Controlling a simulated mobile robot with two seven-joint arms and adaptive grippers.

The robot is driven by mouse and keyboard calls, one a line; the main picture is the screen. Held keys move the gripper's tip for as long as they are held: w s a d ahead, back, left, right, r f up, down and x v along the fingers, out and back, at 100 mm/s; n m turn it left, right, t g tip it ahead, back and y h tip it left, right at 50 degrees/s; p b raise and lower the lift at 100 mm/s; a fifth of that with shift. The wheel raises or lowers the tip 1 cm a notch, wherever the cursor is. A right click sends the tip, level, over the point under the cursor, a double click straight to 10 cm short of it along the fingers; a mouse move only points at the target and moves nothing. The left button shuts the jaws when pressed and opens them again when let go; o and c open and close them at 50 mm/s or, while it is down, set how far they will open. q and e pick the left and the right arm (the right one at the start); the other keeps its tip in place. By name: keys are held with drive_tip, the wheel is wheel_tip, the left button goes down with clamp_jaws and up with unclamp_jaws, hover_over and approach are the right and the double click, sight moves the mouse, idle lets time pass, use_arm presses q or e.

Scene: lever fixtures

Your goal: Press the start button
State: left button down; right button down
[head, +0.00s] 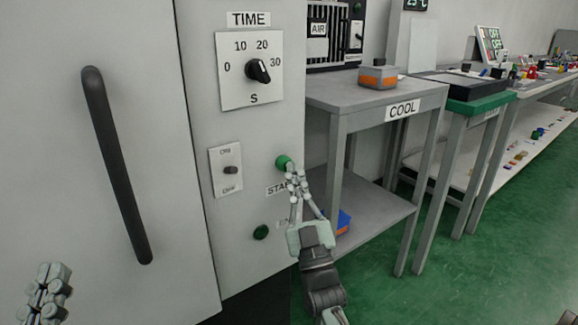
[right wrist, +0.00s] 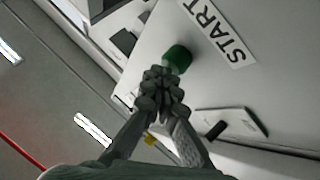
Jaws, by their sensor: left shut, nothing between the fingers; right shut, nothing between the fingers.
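The green start button (head: 283,162) sticks out of the grey cabinet panel, above a partly covered START label (head: 277,189). In the right wrist view the green button (right wrist: 178,58) is just beyond my fingertips, beside the START label (right wrist: 217,33). My right gripper (head: 294,176) is shut and empty, its tips at or very close to the button; I cannot tell whether they touch. It also fills the middle of the right wrist view (right wrist: 160,82). My left gripper (head: 52,275) is shut and empty at the lower left, in front of the cabinet door.
A black door handle (head: 115,165) is at left. A grey COOL table (head: 350,97) stands close on the right.

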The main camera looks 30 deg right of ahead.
drive_tip(key=shift+s+d, duration=0.1)
drive_tip(key=shift+s, duration=0.7)
drive_tip(key=s+p, duration=0.2)
drive_tip(key=s, duration=0.3)
drive_tip(key=shift+d, duration=0.2)
idle(0.6)
